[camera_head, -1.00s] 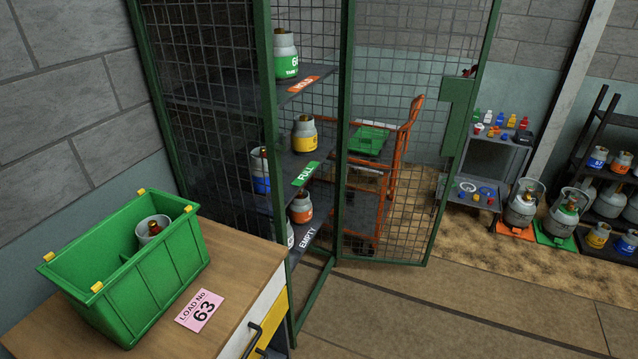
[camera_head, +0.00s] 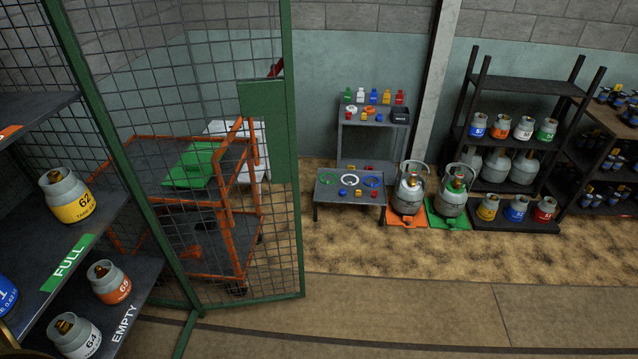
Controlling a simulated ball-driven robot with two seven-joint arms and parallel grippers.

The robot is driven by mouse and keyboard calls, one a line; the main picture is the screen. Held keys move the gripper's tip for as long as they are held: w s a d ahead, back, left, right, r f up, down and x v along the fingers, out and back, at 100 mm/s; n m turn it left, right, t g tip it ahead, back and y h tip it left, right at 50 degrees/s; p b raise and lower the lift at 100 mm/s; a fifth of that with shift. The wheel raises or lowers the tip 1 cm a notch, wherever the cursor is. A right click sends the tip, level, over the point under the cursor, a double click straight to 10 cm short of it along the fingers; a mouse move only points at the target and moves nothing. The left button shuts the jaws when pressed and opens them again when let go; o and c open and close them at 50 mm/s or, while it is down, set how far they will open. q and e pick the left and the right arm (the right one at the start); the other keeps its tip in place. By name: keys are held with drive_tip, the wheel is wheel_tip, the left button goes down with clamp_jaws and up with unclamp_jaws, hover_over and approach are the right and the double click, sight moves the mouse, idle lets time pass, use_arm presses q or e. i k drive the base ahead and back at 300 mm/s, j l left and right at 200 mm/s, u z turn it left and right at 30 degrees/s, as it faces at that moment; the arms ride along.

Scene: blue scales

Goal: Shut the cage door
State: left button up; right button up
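The cage door (camera_head: 298,215) is a green-framed mesh panel standing open, swung out to the right of the cage's front post. A green latch plate (camera_head: 265,130) sits on its free edge, with a small red piece beside it. Inside the cage, at the left, are shelves holding gas cylinders: a yellow-banded one marked 62 (camera_head: 68,196), an orange-banded one marked 66 (camera_head: 109,281) and a white-banded one marked 64 (camera_head: 74,335). Shelf labels read FULL (camera_head: 68,262) and EMPTY (camera_head: 125,322). Neither of my grippers is in view.
An orange trolley (camera_head: 232,225) with a green tray (camera_head: 192,166) shows through the door mesh. A low grey stand (camera_head: 350,193), two cylinders on orange and green mats (camera_head: 447,219), and a dark rack (camera_head: 535,88) line the back wall. The floor (camera_head: 420,300) in front is clear.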

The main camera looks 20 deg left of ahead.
sight(273, 98)
drive_tip(key=i+z, duration=0.35)
drive_tip(key=i, duration=0.9)
drive_tip(key=i+u, duration=0.5)
drive_tip(key=i+l+u, duration=0.3)
drive_tip(key=u, duration=0.15)
drive_tip(key=i+u, duration=0.2)
drive_tip(key=u, duration=0.3)
drive_tip(key=i+l+u, duration=0.1)
drive_tip(key=u, duration=0.4)
drive_tip(key=i+l+u, duration=0.25)
drive_tip(key=u, duration=0.25)
drive_tip(key=i+l+u, duration=0.15)
drive_tip(key=u, duration=0.35)
drive_tip(key=l+u, duration=0.45)
drive_tip(key=i+j, duration=0.05)
drive_tip(key=j, duration=0.05)
